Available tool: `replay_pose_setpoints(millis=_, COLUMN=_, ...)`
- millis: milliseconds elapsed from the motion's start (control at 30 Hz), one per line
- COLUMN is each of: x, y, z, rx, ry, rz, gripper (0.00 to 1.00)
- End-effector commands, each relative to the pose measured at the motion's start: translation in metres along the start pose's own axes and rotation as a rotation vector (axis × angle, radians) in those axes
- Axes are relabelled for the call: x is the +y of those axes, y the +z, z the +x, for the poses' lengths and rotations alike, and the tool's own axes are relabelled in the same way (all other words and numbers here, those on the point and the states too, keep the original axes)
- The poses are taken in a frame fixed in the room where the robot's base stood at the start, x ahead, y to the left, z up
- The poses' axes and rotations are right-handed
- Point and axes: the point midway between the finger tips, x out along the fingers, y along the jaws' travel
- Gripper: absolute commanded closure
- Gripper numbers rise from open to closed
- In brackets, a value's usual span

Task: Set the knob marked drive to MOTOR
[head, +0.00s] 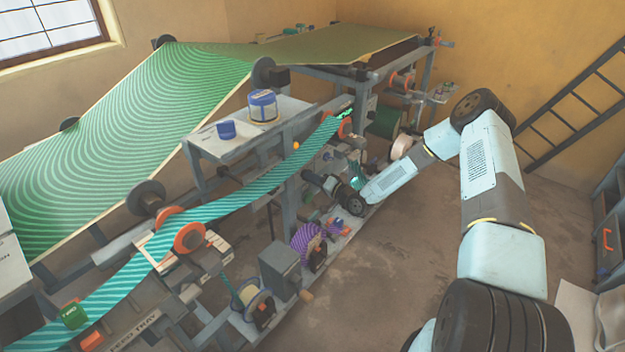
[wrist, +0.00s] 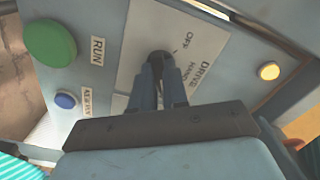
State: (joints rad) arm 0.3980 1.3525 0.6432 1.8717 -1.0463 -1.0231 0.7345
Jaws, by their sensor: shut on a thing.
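The drive knob (wrist: 160,57) is small and dark, on a pale plate (wrist: 130,45) with the word DRIVE in the wrist view. My gripper (wrist: 160,78) is shut on the knob, with its two fingers on either side. The word OFF shows to the upper right of the knob, and a second, partly blurred word like HAND lies to its right. No MOTOR label is readable; part of the plate is hidden by my fingers. Which way the knob points is not clear. In the head view my arm reaches down to the machine's side, where the knob is too small to make out.
A green button (wrist: 50,43) beside the word RUN and a blue button (wrist: 65,101) are left of the knob. A yellow lamp or button (wrist: 268,71) is at the right. In the head view, a green striped web (head: 150,90) runs over the machine; the floor (head: 400,270) in front is clear.

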Motion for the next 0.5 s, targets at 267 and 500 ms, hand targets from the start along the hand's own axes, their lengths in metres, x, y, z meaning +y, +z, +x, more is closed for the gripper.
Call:
replay_pose_setpoints(millis=267, x=0.0041, y=-0.0026, z=-0.0019, rx=0.004, ry=0.008, rz=0.009, gripper=1.0)
replay_pose_setpoints(millis=500, x=0.004, y=-0.0028, z=-0.0019, rx=0.005, ry=0.008, rz=0.008, gripper=0.79)
